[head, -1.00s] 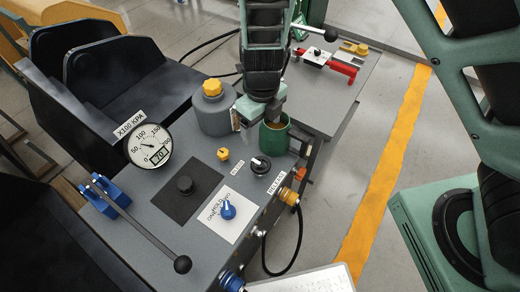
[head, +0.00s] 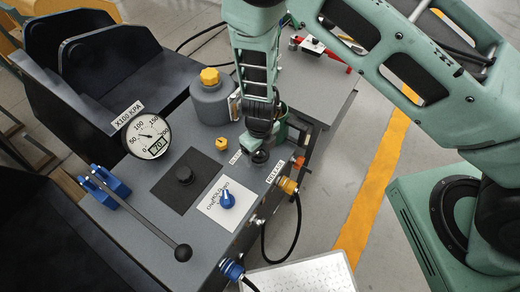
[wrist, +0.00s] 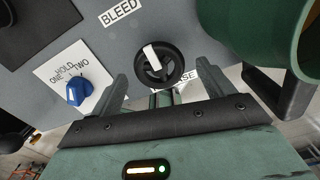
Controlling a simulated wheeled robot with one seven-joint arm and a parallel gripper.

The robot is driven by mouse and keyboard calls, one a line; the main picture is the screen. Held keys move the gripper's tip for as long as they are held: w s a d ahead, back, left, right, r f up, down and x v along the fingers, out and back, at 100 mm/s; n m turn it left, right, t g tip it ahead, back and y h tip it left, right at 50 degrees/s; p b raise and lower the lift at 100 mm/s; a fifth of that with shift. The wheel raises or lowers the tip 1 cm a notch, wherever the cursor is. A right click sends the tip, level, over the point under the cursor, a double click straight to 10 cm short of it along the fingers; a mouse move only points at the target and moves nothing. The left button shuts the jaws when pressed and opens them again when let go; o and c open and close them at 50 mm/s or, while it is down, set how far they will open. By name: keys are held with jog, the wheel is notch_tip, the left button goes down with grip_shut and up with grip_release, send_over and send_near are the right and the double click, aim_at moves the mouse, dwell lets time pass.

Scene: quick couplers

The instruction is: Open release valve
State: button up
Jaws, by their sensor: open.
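The release valve is a round black handwheel with a white bar across it (wrist: 161,63), beside a partly covered RELEASE label (wrist: 184,78) in the wrist view. The bar stands nearly upright in that view, tilted slightly.
A green cup (wrist: 288,40) stands close right of my gripper. A BLEED label (wrist: 121,12) and a blue selector knob (wrist: 77,92) are to the left. The gauge (head: 148,136) reads about 70. A long black-knobbed lever (head: 140,218) crosses the panel's front.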

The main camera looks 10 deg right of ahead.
jog(key=shift+f, duration=0.35)
jog(key=c, duration=1)
